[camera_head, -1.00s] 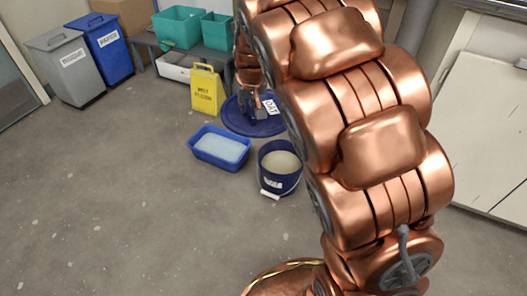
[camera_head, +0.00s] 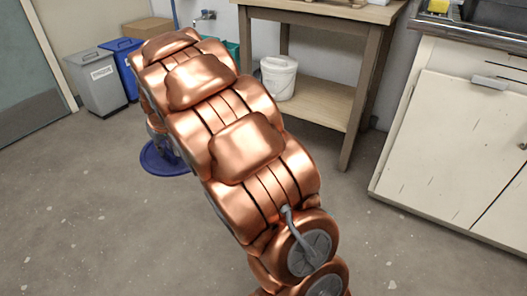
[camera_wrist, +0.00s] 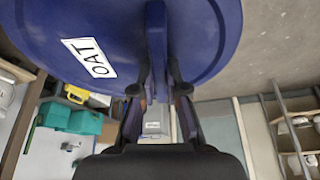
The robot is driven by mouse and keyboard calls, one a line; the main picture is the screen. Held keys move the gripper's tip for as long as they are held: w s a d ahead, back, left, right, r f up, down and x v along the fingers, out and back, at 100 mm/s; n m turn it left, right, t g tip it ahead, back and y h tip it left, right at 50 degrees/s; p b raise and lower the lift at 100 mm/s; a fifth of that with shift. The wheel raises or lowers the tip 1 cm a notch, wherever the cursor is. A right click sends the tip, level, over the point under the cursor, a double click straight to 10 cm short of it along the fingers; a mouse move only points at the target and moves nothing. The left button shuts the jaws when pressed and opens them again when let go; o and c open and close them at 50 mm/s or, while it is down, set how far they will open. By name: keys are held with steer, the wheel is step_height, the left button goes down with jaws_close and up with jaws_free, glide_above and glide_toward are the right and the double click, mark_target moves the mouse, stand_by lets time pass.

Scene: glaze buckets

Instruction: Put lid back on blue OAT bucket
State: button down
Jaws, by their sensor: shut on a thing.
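The round blue lid (camera_head: 160,163) shows left of centre in the head view, partly hidden behind my arm. In the wrist view the lid (camera_wrist: 215,40) fills the top, with a white OAT label (camera_wrist: 90,57) and a raised upright grip (camera_wrist: 156,40). My gripper (camera_wrist: 158,90) is shut on that raised grip, one finger on each side of it. In the head view my gripper is mostly hidden by my arm, just above the lid. The blue OAT bucket is not visible in either current view.
A grey bin (camera_head: 100,80) and a blue bin (camera_head: 124,58) stand at the back left. A wooden shelf table (camera_head: 325,98) holds a white bucket (camera_head: 280,80) behind my arm. White cabinets (camera_head: 450,130) stand at right. The floor (camera_head: 90,220) in front is open.

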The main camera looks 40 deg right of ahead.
steer(key=w+d+f, duration=0.7)
steer(key=w+d, duration=0.1)
steer(key=d, duration=0.4)
steer(key=w+d+f+b, duration=0.1)
steer(key=d+f, duration=0.5)
steer(key=d, duration=0.4)
steer(key=d+f+b, duration=0.1)
steer(key=d+f, duration=0.5)
steer(key=d, duration=0.4)
steer(key=s+d+f, duration=0.4)
steer(key=d+f, duration=0.5)
steer(key=d, duration=0.4)
step_height(320, 180, down, 6)
steer(key=b, duration=0.1)
steer(key=shift+s+f, duration=0.15)
steer(key=shift+s, duration=0.15)
steer(key=shift+f+p, duration=0.55)
steer(key=shift+f, duration=0.25)
stand_by(0.8)
steer(key=c, duration=0.6)
jaws_free()
steer(key=shift+c, duration=0.2)
